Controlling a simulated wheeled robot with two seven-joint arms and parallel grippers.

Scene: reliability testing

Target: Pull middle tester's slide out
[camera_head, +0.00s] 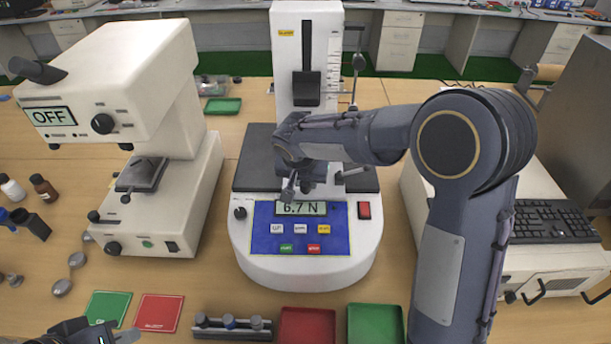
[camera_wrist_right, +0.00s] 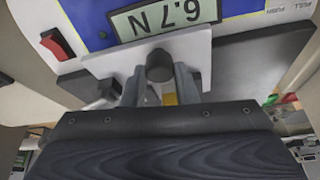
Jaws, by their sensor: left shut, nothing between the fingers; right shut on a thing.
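The middle tester (camera_head: 305,265) is white with a blue panel and a display reading 6.7 N. Its display (camera_wrist_right: 165,18) shows upside down in the right wrist view. A dark round knob (camera_wrist_right: 160,66), which looks like the slide's handle, sticks out below the display. My right gripper (camera_head: 291,190) is shut on this knob, with one finger on each side (camera_wrist_right: 160,84). My right arm hides much of the slide area in the head view. My left gripper (camera_head: 98,334) is shut and empty at the bottom left edge, partly cut off, away from the tester.
A white tester (camera_head: 165,205) with an OFF display stands left. A machine with a keyboard (camera_head: 550,221) stands right. In front lie a red tray (camera_head: 307,326), a green tray (camera_head: 375,324), a rack (camera_head: 232,328), and green (camera_head: 108,308) and red (camera_head: 160,312) cards.

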